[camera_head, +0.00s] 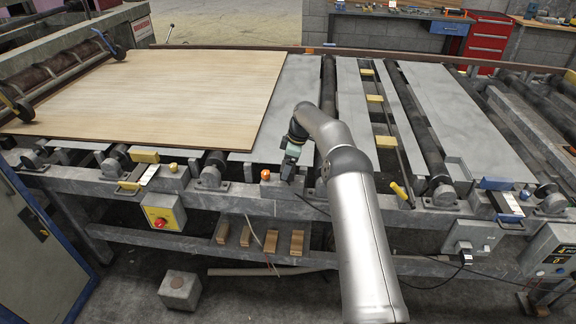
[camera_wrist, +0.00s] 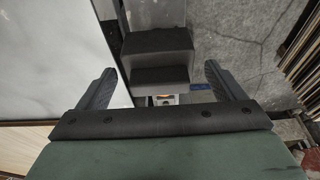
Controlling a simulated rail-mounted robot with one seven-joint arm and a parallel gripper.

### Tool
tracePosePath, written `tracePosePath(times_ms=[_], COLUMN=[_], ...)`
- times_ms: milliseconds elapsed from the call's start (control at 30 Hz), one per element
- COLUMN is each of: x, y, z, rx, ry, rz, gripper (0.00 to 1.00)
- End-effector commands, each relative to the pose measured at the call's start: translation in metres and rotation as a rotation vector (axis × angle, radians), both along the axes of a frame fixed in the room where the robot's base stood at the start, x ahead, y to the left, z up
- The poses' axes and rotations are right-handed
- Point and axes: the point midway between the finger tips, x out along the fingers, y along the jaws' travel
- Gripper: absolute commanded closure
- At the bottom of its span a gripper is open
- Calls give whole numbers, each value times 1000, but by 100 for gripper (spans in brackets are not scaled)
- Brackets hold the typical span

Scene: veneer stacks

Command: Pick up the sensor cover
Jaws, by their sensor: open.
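My gripper (camera_wrist: 159,72) is open, its two dark fingers spread wide. In the wrist view a dark grey, stepped block (camera_wrist: 157,44) shows in the gap between the fingers. It looks like the sensor cover, though I cannot be sure. No finger visibly touches it, and its depth below the fingertips is hard to judge. In the head view my gripper (camera_head: 289,164) is low over the front rail of the conveyor frame, beside a small orange-topped fitting (camera_head: 265,175). My arm hides part of the rail there.
A large wood veneer sheet (camera_head: 170,90) lies at left, with grey plates (camera_head: 455,110) and rollers at right. A yellow box with a red button (camera_head: 163,214) hangs on the front rail. Wooden blocks (camera_head: 246,236) lie on the lower shelf. A yellow-handled tool (camera_head: 400,192) stands right of my arm.

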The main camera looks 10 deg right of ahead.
Motion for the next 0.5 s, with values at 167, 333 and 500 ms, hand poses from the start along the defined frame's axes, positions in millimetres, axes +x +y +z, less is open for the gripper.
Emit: tracePosePath(times_ms=[167,333,500], x=[2,2,2], y=[4,4,4], z=[-15,-17,-17], rx=[0,-1,-1], ry=[-1,-2,-2], rz=[0,-1,-1], gripper=[11,11,42])
